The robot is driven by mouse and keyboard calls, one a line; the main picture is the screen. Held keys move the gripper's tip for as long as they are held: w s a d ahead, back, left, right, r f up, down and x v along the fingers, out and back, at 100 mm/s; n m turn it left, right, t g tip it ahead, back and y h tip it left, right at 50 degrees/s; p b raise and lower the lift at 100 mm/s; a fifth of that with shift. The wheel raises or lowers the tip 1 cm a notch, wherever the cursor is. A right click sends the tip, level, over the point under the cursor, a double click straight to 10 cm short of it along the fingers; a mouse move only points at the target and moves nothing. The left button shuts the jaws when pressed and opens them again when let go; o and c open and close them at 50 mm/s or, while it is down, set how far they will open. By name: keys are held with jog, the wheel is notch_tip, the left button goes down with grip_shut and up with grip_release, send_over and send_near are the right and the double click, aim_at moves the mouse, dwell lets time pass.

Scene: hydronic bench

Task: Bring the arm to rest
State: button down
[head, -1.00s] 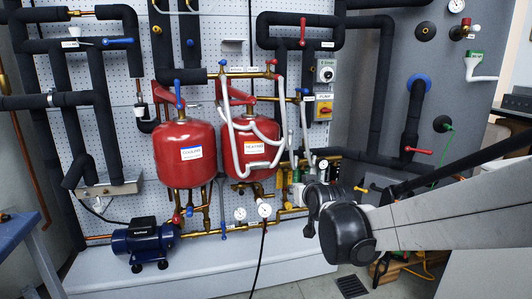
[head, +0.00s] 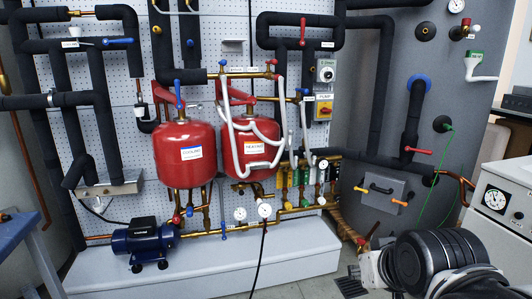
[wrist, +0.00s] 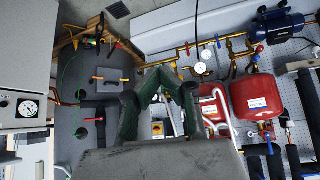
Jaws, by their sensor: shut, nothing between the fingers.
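My gripper (wrist: 158,76) shows in the wrist view with its dark green fingers angled together, shut and empty. It is held in the air facing the bench, which appears upside down in that view.
Two red tanks, the left one (head: 185,150) and the right one (head: 262,133), hang on the pegboard. A blue pump (head: 143,241) stands on the grey plinth (head: 200,272). A cabinet with a dial (head: 495,199) is close to my arm at the right.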

jog(key=s+d+f+g, duration=0.1)
jog(key=s+f, duration=0.2)
jog(key=s, duration=0.4)
notch_tip(320, 180, up, 18)
jog(key=p, duration=1.8)
jog(key=shift+w+r, duration=0.25)
jog(key=shift+w, duration=0.05)
